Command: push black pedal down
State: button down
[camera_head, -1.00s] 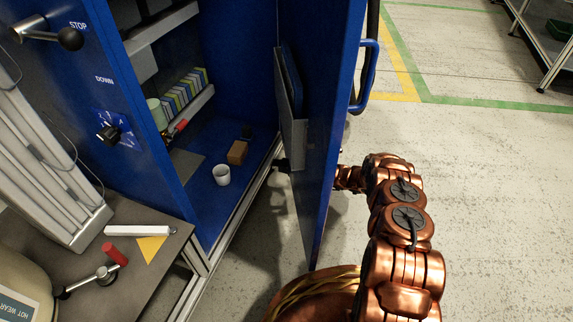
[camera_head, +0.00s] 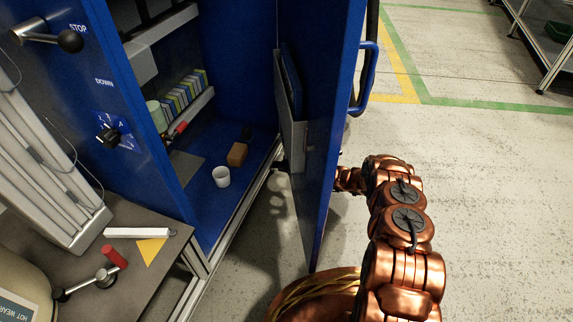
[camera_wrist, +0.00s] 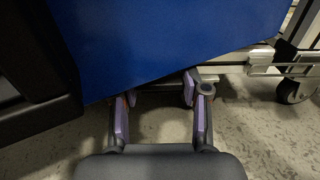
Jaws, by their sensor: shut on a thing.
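My gripper (camera_wrist: 162,118) shows in the wrist view, with purple-padded fingers reaching in under the lower edge of a blue door (camera_wrist: 165,45). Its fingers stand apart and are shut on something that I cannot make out. The fingertips are partly hidden in shadow under the door. I cannot pick out the black pedal for certain in either view. In the head view my copper arm reaches behind the open blue door (camera_head: 338,120), which hides my gripper.
The blue cabinet holds a white cup (camera_head: 221,176) and a brown block (camera_head: 237,154). A metal frame (camera_wrist: 235,67) with a caster wheel (camera_wrist: 295,91) is at the right of the wrist view. A grey bench (camera_head: 130,215) stands at left. The floor (camera_head: 480,190) at right is clear.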

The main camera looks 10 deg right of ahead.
jog(key=shift+w+f, duration=0.1)
jog(key=shift+w, duration=0.05)
dwell(0.3)
jog(key=shift+d+f+t+y, duration=0.2)
jog(key=shift+t+y, duration=0.3)
jog(key=shift+y, duration=0.1)
jog(key=c, duration=0.6)
grip_release()
jog(key=shift+o, duration=0.2)
jog(key=shift+s+f, duration=0.1)
jog(key=shift+s, duration=0.1)
jog(key=v, duration=0.7)
jog(key=shift+d, duration=0.3)
jog(key=shift+s, duration=0.1)
